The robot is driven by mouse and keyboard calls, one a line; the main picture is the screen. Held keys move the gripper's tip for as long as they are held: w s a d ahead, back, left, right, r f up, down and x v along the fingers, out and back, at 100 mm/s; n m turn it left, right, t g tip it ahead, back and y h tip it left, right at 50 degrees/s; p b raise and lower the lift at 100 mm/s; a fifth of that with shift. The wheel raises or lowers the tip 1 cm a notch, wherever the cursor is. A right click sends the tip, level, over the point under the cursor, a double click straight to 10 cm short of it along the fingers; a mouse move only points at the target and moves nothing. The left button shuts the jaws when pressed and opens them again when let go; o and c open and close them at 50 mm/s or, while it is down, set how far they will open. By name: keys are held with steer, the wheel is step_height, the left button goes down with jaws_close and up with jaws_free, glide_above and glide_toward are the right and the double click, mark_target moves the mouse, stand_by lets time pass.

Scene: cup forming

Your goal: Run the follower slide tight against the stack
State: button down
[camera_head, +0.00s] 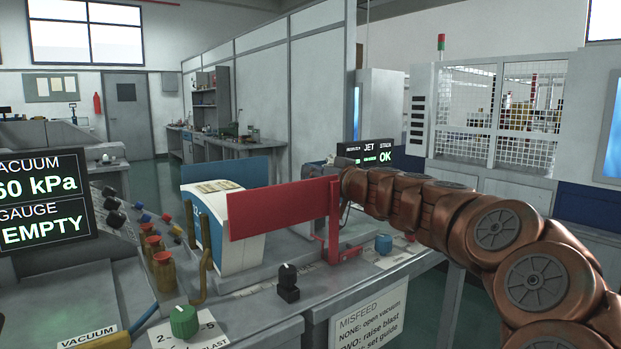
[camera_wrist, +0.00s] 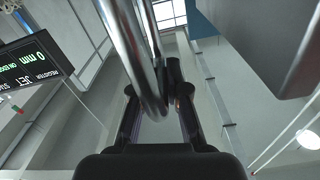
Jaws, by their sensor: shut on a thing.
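The follower slide is a red plate (camera_head: 280,209) on a red upright (camera_head: 334,225), in the head view's middle. The stack (camera_head: 235,245) of white and blue blanks stands to its left, partly hidden by the plate. I cannot tell whether plate and stack touch. My copper-coloured arm reaches in from the right, and its end is close behind the upright. In the wrist view my gripper (camera_wrist: 158,100) is shut on a curved shiny metal bar (camera_wrist: 148,70), which appears to be the follower's handle. The fingertips are hard to see in the head view.
A blue panel (camera_head: 242,172) stands behind the stack. Brass posts (camera_head: 205,255) and bottles (camera_head: 163,272) stand to its left. A black knob block (camera_head: 288,283) and a green dial (camera_head: 184,321) are in front. A gauge display (camera_head: 42,205) reads EMPTY; another display (camera_head: 365,153) reads OK.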

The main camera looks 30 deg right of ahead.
steer(key=shift+f, duration=0.1)
steer(key=c, duration=1.2)
jaws_free()
steer(key=s, duration=0.8)
steer(key=s+d, duration=0.1)
steer(key=s, duration=0.3)
